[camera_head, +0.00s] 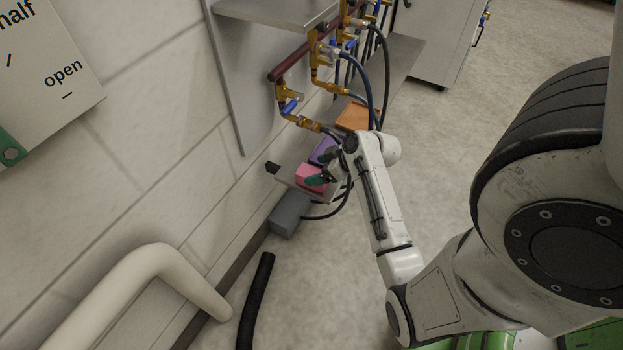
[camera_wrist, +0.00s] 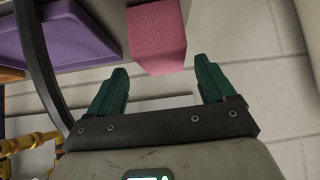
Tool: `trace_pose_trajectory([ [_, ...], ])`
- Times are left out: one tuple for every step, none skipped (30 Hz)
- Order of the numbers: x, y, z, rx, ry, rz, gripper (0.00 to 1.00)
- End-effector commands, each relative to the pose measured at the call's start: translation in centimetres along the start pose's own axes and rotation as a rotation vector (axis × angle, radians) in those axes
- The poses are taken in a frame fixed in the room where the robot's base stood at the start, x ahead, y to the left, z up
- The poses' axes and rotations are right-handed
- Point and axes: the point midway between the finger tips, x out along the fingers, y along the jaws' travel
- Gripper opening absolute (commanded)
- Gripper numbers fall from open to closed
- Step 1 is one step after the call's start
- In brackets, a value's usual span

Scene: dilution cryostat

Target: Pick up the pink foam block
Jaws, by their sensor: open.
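The pink foam block (camera_wrist: 157,38) shows in the wrist view at the top centre, just beyond the fingertips and between their lines. In the head view the pink block (camera_head: 309,176) sits at the near end of a grey shelf, partly covered by my gripper. My gripper (camera_wrist: 158,76) has two green fingers spread apart with nothing between them. In the head view my gripper (camera_head: 318,181) is small and close to the block; I cannot tell there whether it touches.
A purple tray (camera_wrist: 62,40) lies left of the block; it also shows in the head view (camera_head: 322,150). An orange item (camera_head: 354,117) sits farther back. Brass valves (camera_head: 289,107) and dark hoses (camera_head: 372,85) hang by the wall. A grey box (camera_head: 287,215) is below the shelf.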

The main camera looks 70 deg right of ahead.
Motion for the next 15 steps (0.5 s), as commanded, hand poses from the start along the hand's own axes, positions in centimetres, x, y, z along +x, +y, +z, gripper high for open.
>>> trace_pose_trajectory([
  [0.4, -0.1, 0.1, -0.001, 0.0, -0.001, 0.83],
  [0.7, -0.1, 0.2, -0.001, 0.0, -0.002, 0.83],
  [1.2, -0.2, 0.2, -0.001, -0.001, -0.003, 0.83],
  [1.6, -0.3, 0.3, -0.001, -0.001, -0.004, 0.83],
  [2.0, -0.4, 0.4, -0.001, 0.0, -0.004, 0.83],
  [2.6, -0.4, 0.5, -0.001, 0.0, -0.004, 0.83],
  [3.1, -0.5, 0.5, -0.002, 0.0, -0.004, 0.83],
  [3.5, -0.5, 0.5, -0.001, 0.0, -0.004, 0.83],
  [4.1, -0.5, 0.5, -0.001, 0.0, -0.003, 0.83],
  [4.4, -0.4, 0.5, -0.001, 0.0, -0.002, 0.83],
  [4.7, -0.4, 0.5, -0.001, 0.0, -0.001, 0.83],
  [5.0, -0.5, 0.4, 0.0, 0.0, -0.002, 0.83],
  [5.1, -0.5, 0.4, 0.0, 0.0, -0.002, 0.83],
  [5.1, -0.5, 0.4, -0.001, -0.001, -0.002, 0.83],
  [5.1, -0.5, 0.3, -0.001, -0.001, -0.001, 0.83],
])
